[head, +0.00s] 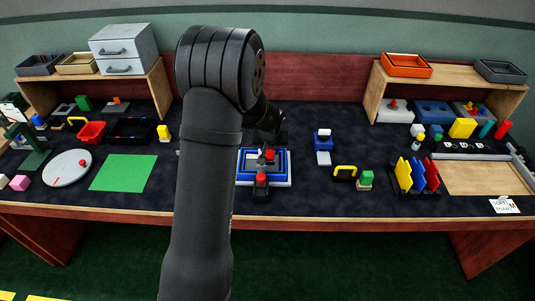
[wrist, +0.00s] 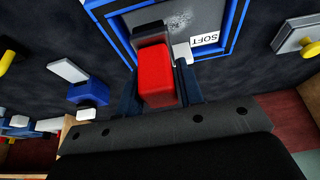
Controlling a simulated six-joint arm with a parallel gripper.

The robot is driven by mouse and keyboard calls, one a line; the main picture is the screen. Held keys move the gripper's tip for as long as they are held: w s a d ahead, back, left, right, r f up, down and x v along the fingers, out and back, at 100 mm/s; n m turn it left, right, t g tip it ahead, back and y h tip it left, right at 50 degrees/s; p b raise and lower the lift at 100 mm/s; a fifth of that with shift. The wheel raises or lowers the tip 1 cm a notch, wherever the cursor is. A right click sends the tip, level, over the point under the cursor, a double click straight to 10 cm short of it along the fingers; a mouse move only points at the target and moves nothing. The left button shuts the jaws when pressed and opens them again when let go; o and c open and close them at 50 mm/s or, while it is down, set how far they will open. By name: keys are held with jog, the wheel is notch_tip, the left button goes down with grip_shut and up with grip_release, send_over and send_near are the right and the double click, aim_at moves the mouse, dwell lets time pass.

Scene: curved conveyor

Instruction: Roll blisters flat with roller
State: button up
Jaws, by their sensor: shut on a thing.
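My gripper (wrist: 158,92) is shut on the red handle (wrist: 155,72) of what looks like the roller, with one dark finger on each side. A dark part (wrist: 150,33) of it shows beyond the handle. The handle is over a blue-framed tray (wrist: 112,30) with a grey sheet (wrist: 178,18), a few small marks on it and a label reading SOFT (wrist: 205,38). In the head view the blue-framed tray (head: 286,168) lies mid-table and my arm partly covers it. Red and black parts show over it. Whether the roller touches the sheet cannot be told.
A blue-and-white block (head: 322,134) and a yellow-handled tool (head: 344,171) lie right of the tray. A green mat (head: 123,172) lies left. A rack of coloured plates (head: 415,178) and a wooden board (head: 490,178) are at the right.

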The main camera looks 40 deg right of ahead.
jog(key=shift+r, duration=2.65)
jog(key=shift+w, duration=0.1)
jog(key=w+a+f+n, duration=0.1)
jog(key=w+a+f, duration=0.1)
jog(key=w+a, duration=0.45)
jog(key=w+a+f+n+y, duration=0.1)
jog(key=w+a+f+n, duration=0.15)
jog(key=a, duration=0.75)
jog(key=w+a+f+n, duration=0.1)
jog(key=w+a+f, duration=0.1)
jog(key=w+a, duration=0.5)
jog(key=a+f, duration=0.1)
jog(key=a, duration=0.4)
jog(key=a+f+n, duration=0.1)
jog(key=a, duration=0.4)
jog(key=a+n+t+y, duration=0.1)
jog(key=a, duration=0.5)
jog(key=shift+s+a+f, duration=0.1)
jog(key=shift+s+f, duration=0.25)
jog(key=shift+f, duration=0.05)
jog(key=s+a+f+n+y, duration=0.1)
jog(key=s+a+f+n, duration=0.1)
jog(key=a, duration=0.9)
jog(key=shift+a, duration=0.3)
